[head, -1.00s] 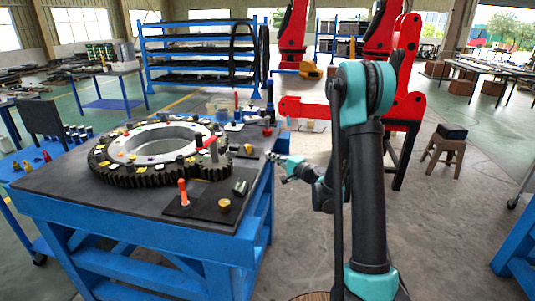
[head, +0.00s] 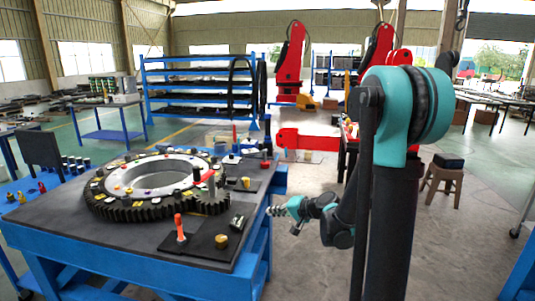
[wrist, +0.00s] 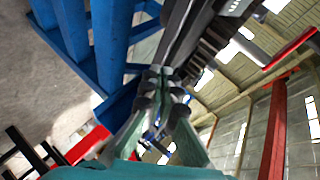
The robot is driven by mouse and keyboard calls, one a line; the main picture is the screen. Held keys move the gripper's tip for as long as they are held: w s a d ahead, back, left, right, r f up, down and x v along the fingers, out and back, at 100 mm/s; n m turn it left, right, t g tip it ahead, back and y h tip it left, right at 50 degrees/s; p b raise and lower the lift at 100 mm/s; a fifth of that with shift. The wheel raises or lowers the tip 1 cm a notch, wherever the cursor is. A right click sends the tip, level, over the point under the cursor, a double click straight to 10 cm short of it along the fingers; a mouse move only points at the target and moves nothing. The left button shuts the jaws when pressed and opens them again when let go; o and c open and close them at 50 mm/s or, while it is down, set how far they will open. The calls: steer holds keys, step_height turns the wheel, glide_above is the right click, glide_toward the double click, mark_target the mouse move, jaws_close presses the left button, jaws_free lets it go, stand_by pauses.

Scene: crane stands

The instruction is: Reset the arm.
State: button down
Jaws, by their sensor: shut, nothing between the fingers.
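My gripper (head: 273,211) is at the right of the blue workbench (head: 135,250), level with its top and clear of its right edge in the head view. In the wrist view its two teal and black fingers (wrist: 162,78) meet at the tips, with nothing between them. My arm stands upright at the right of the head view, its elbow raised, with the forearm partly hidden behind the upper link.
A large dark gear ring (head: 160,208) lies on the workbench with small parts around it. An orange-handled tool (head: 179,230) stands near its front right. A red machine (head: 308,141) stands behind. A wooden stool (head: 445,176) is at right. Open floor (head: 303,262) lies beside the bench.

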steer(key=s+d+f+n+g+h, duration=0.2)
steer(key=s+d+f+h, duration=0.2)
steer(key=s+d, duration=0.4)
steer(key=s+d+f+n+g+h, duration=0.1)
steer(key=s+d+f+h, duration=0.3)
steer(key=s+d, duration=0.5)
steer(key=s+g+h, duration=0.1)
steer(key=s, duration=0.6)
steer(key=shift+s+n+h, duration=0.15)
steer(key=shift+n+h, duration=0.25)
